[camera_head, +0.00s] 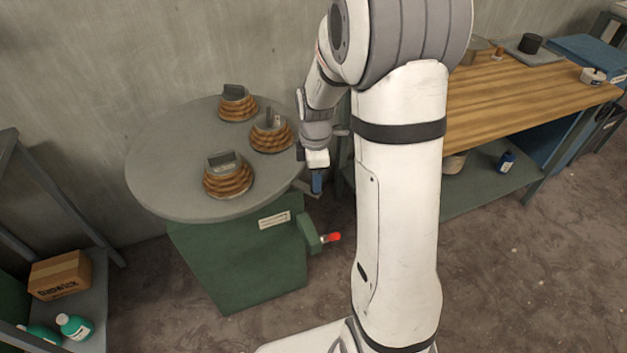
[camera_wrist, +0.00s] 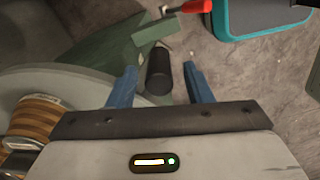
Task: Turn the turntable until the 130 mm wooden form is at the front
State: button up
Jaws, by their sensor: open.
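The turntable (camera_head: 165,165) is a round grey disc on a green pedestal. Three stepped wooden forms with grey tops stand on it: one at the back (camera_head: 238,107), one at the right (camera_head: 271,135) and one at the lower middle (camera_head: 228,182). I cannot read any sizes. My gripper (camera_head: 317,182) is off the disc's right edge, pointing down. In the wrist view my gripper (camera_wrist: 158,70) is open, its blue fingers either side of a black upright cylinder (camera_wrist: 158,82). I cannot tell whether they touch it. Part of one form (camera_wrist: 32,120) shows at the left.
A red handle (camera_head: 332,237) sticks out from the pedestal's right side. A wooden workbench (camera_head: 520,95) stands at the right. A shelf at the lower left holds a cardboard box (camera_head: 60,275) and green bottles (camera_head: 75,327). A wall is close behind the turntable.

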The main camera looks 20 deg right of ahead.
notch_tip(320, 180, up, 4)
jog(key=shift+r, duration=0.4)
jog(key=shift+s+r, duration=0.15)
jog(key=shift+r, duration=0.05)
jog(key=s+a+r+m+t+p, duration=0.1)
jog(key=s+a+r+m+p, duration=0.1)
jog(key=s+r+m, duration=0.4)
jog(key=s+a+r+m+t+p, duration=0.1)
jog(key=s+r+m+p, duration=0.1)
jog(key=s+r+m, duration=0.4)
jog(key=s+m, duration=0.3)
jog(key=s, duration=0.3)
jog(key=shift+s+a+r+m+t, duration=0.25)
jog(key=shift+a+r+m+t, duration=0.05)
jog(key=shift+a+r+m, duration=0.1)
jog(key=shift+c, duration=0.4)
dwell(0.4)
